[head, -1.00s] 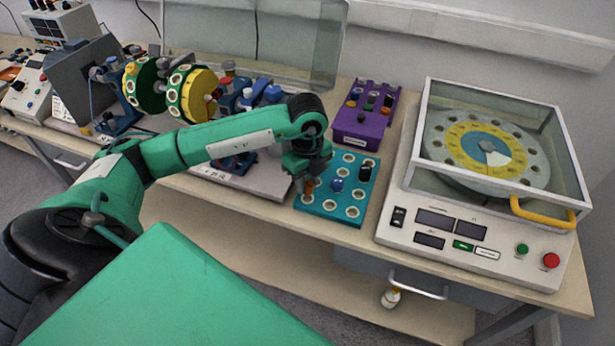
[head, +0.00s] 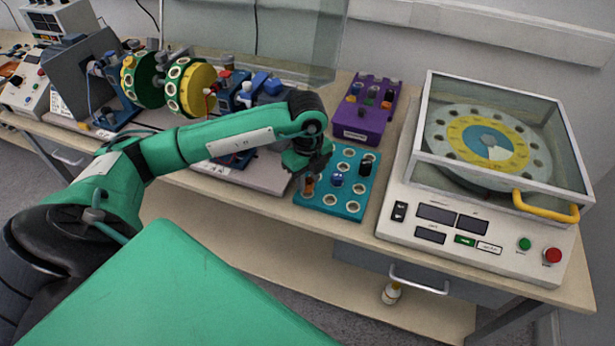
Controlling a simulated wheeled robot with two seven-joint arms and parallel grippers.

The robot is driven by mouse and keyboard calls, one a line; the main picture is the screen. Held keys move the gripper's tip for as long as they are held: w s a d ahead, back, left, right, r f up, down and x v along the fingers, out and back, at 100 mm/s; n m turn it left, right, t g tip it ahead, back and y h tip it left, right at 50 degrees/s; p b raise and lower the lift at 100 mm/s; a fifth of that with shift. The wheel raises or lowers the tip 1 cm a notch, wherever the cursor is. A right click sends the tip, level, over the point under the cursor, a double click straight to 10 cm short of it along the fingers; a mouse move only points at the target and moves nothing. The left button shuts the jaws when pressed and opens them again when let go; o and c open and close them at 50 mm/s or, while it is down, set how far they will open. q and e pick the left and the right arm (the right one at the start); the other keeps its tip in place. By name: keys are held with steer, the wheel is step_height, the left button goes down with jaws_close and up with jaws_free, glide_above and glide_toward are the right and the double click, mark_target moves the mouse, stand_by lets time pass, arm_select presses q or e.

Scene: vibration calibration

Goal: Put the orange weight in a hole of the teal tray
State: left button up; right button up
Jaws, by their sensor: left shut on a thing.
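The teal tray (head: 352,209) lies on the bench with several pale-ringed holes. A blue weight (head: 337,180) and a black weight (head: 365,167) stand in it. My left gripper (head: 306,182) points down over the tray's left side. It is shut on the orange weight (head: 308,187), of which only a small part shows below the fingers. I cannot tell whether the weight's bottom is inside a hole or just above it. My right gripper is not in view.
A purple rack (head: 357,124) with several weights stands behind the tray. A balancing machine with a clear cover and yellow handle (head: 545,207) is close on the right. A two-wheeled rig (head: 198,90) stands at the back left. The bench's front edge is just before the tray.

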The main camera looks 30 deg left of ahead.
arm_select(q)
steer(key=shift+s+a+f+b, duration=0.15)
steer(key=shift+f+b, duration=0.3)
steer(key=shift+f, duration=0.1)
steer(key=shift+s+a+f+b, duration=0.1)
steer(key=shift+a+f+b, duration=0.05)
steer(key=shift+f+b, duration=0.3)
stand_by(0.3)
steer(key=shift+r, duration=0.1)
steer(key=shift+r+p, duration=0.4)
steer(key=shift+w+d, duration=0.1)
steer(key=shift+w+d+r, duration=0.1)
steer(key=shift+r, duration=0.1)
stand_by(0.3)
steer(key=shift+w+d+r+p, duration=0.15)
steer(key=shift+d+p, duration=0.1)
steer(key=shift+p, duration=0.05)
steer(key=shift+a+r, duration=0.15)
steer(key=shift+r, duration=0.05)
stand_by(0.4)
stand_by(0.4)
